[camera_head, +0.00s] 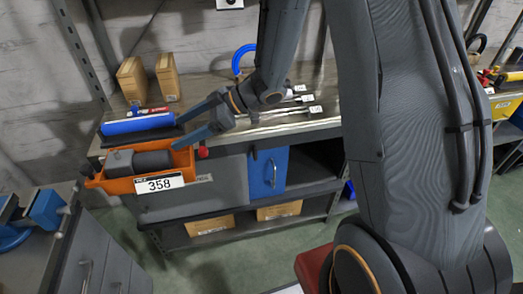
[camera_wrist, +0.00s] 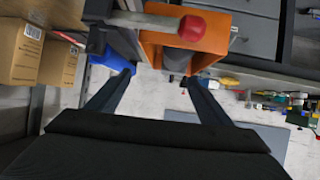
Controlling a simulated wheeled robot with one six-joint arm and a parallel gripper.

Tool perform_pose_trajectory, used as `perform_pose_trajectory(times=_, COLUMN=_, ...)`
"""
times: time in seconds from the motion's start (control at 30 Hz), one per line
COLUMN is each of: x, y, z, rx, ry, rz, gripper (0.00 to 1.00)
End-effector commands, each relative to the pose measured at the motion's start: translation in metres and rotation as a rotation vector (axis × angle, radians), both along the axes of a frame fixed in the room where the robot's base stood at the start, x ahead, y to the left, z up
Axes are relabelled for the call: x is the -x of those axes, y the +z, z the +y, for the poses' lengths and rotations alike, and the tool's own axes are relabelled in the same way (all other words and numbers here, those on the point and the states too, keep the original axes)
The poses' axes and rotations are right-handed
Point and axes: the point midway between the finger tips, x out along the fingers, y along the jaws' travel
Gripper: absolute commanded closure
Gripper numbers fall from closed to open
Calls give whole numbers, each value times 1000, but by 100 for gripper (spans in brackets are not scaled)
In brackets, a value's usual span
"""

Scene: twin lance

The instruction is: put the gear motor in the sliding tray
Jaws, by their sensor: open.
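The gear motor (camera_head: 137,162) is a dark grey cylinder with a wider lighter section at its left. It lies in the orange sliding tray (camera_head: 126,187), which bears a white label reading 358 and juts out at the bench's front left. The tray's orange wall also shows at the top of the wrist view (camera_wrist: 152,47), with a dark part of the motor (camera_wrist: 175,66) partly hidden. My gripper (camera_head: 179,131) is open, its two blue-grey fingers just above and right of the tray. In the wrist view my gripper (camera_wrist: 158,77) has nothing between its fingers.
A red knob on a bar (camera_wrist: 192,28) sits beside the tray, close to my fingers. A blue cylinder (camera_head: 138,124) lies behind the tray. Cardboard boxes (camera_head: 132,80) stand at the back left. Long metal tools (camera_head: 285,112) lie on the bench. A blue cabinet door (camera_head: 268,172) is below.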

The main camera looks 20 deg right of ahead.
Motion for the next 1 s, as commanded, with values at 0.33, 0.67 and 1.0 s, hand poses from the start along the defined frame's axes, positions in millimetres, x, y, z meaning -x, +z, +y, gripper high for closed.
perform_pose_trajectory(times=0.33, x=-50, y=6, z=-143, rx=409, ry=-781, rz=49, gripper=27)
perform_pose_trajectory(times=0.67, x=109, y=-8, z=-221, rx=655, ry=-1235, rz=619, gripper=27)
perform_pose_trajectory(times=1.0, x=174, y=-9, z=-206, rx=671, ry=-1275, rz=867, gripper=27)
